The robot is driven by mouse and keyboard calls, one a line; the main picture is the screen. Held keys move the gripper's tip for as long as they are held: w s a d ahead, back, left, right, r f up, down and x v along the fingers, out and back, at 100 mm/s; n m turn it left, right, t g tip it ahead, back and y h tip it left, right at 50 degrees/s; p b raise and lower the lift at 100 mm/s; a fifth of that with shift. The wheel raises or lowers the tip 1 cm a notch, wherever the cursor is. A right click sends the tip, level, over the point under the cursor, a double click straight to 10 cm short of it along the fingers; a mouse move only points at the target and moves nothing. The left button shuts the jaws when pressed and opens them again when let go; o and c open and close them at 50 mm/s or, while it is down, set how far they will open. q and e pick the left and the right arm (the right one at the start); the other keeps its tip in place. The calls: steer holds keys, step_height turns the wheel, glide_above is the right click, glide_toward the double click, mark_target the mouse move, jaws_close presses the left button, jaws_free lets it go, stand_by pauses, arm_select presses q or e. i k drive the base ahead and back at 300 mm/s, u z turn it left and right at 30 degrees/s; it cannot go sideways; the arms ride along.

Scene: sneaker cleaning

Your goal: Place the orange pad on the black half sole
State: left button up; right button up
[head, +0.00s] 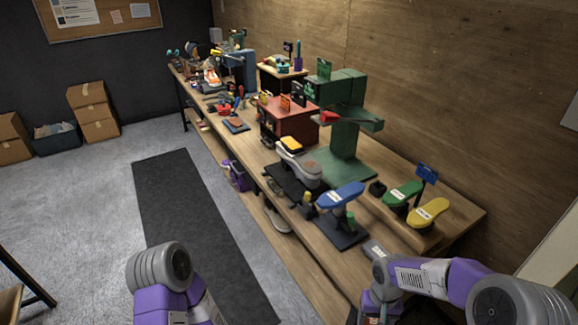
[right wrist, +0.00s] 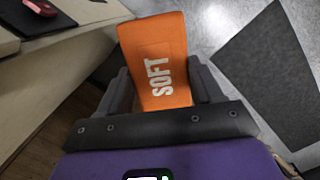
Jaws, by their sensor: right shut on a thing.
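The orange pad (right wrist: 165,45), marked "SOFT" in white, is between the two dark fingers of my right gripper (right wrist: 160,88) in the right wrist view. The fingers are shut on its sides, and the pad juts out beyond them. In the head view my right gripper (head: 372,305) is low at the table's front edge; the pad is not clear there. A dark grey flat piece with a pale label (head: 375,250) lies on the table just beyond it. I cannot tell whether it is the black half sole. My left arm shows at lower left, but its gripper is out of frame.
A blue sole (head: 340,195) stands on a dark base. Green (head: 402,193) and yellow (head: 428,212) soles stand at right. A grey shoe form with a yellow top (head: 298,163) and a green press (head: 345,110) are farther back.

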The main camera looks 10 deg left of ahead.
mark_target(291, 143)
steer(key=u, duration=1.2)
steer(key=i, duration=1.3)
steer(key=z, duration=0.35)
